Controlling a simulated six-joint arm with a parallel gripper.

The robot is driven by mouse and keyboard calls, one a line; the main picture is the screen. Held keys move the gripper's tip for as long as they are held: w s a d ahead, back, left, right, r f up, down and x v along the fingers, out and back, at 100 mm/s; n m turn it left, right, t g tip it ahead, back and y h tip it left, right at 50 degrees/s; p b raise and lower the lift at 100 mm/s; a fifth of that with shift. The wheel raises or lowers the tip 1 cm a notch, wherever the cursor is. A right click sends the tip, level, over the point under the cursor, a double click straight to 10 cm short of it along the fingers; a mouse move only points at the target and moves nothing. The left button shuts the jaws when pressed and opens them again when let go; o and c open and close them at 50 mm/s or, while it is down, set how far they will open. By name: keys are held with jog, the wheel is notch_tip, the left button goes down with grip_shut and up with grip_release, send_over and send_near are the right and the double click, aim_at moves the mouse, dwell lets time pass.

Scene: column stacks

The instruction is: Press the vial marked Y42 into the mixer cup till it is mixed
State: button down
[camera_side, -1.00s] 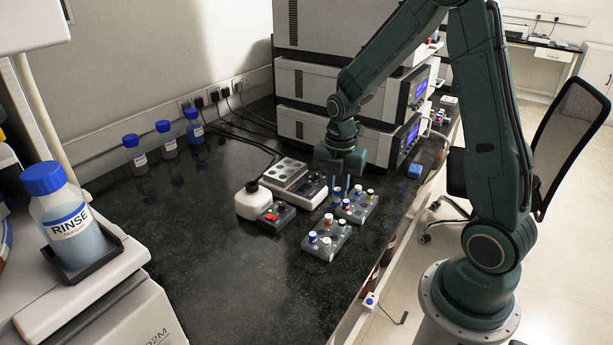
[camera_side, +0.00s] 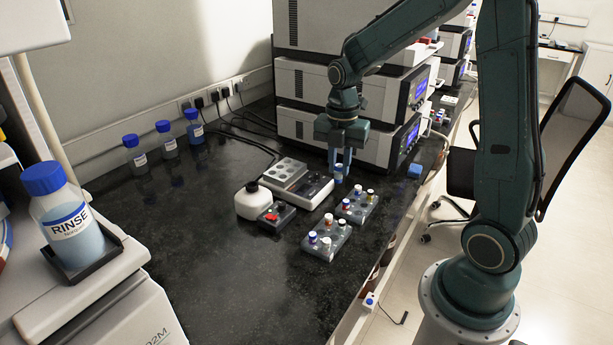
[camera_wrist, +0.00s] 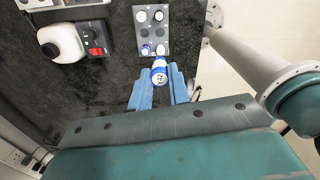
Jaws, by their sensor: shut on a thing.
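In the wrist view the vial (camera_wrist: 158,72) sits between the blue fingers of my gripper (camera_wrist: 159,82). Its marking is small and tilted; it looks like Y42, but I cannot read it surely. The mixer (camera_side: 250,205) is a rounded white body with a dark cup (camera_side: 252,187) on top, to the left of my gripper. It also shows in the wrist view (camera_wrist: 66,40) at upper left. The cup looks empty, though its inside is hardly visible.
The far rack (camera_side: 364,213) and near rack (camera_side: 325,252) hold several capped vials. A control box with a red switch (camera_side: 269,217) stands beside the mixer.

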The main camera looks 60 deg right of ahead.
jog(key=c, duration=2.1)
grip_release()
jog(key=shift+w, duration=0.15)
jog(key=shift+c, duration=0.3)
jog(key=w+f, duration=0.3)
jog(key=w, duration=1)
jog(key=w+a+f, duration=0.1)
jog(key=w+f, duration=0.2)
jog(key=w, duration=1)
jog(key=shift+w, duration=0.4)
jog(key=shift+f, duration=0.2)
jog(key=shift+f, duration=1.7)
